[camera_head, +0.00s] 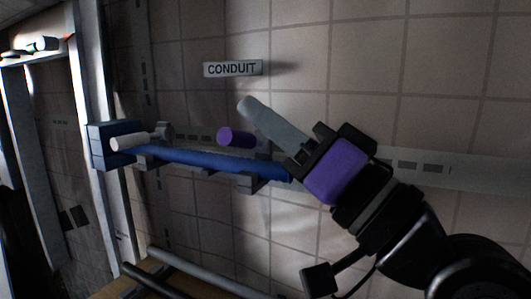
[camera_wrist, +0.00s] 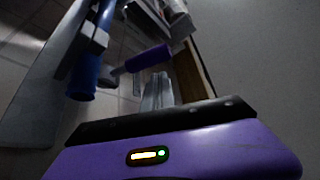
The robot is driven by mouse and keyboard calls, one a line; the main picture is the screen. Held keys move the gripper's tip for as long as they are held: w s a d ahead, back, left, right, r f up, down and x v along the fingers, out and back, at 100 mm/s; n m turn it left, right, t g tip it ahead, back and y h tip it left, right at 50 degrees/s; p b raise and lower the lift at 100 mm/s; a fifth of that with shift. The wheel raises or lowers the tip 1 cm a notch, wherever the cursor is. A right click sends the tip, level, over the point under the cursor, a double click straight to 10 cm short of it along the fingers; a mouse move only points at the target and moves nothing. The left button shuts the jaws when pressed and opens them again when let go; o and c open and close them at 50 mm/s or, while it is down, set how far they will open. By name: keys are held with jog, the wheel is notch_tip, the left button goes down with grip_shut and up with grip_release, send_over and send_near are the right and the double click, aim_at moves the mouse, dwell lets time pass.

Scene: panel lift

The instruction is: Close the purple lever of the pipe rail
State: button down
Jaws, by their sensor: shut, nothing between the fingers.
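The purple lever (camera_head: 237,137) is a short cylindrical handle just above the blue pipe (camera_head: 200,162) on the wall, left of centre in the head view. The wrist view shows the purple lever (camera_wrist: 148,58) at top centre, on a grey arm beside the blue pipe (camera_wrist: 86,72). My gripper (camera_head: 247,105) is shut and empty. Its grey fingers point up and left, and their tips appear just above the purple handle in the head view. In the wrist view the fingers (camera_wrist: 158,90) appear just below the handle. I cannot tell whether they touch it.
A white handle (camera_head: 130,142) sits near the blue end block (camera_head: 110,145) at the pipe's left end. A "CONDUIT" sign (camera_head: 233,68) is on the tiled wall above. A pale upright post (camera_head: 97,120) stands at the left. Grey and black tubes (camera_head: 190,272) lie below.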

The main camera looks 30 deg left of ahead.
aim_at(240, 146)
jog(key=f+n+g+b, duration=0.1)
jog(key=b, duration=0.1)
jog(key=s+f+n+y+b, duration=0.1)
jog(key=f+b, duration=0.1)
jog(key=b, duration=0.1)
jog(key=shift+s+n+g, duration=0.2)
jog(key=shift+n+g, duration=0.2)
jog(key=shift+f+b, duration=0.3)
jog(key=shift+b, duration=0.05)
jog(key=shift+s+f, duration=0.15)
jog(key=shift+f, duration=0.2)
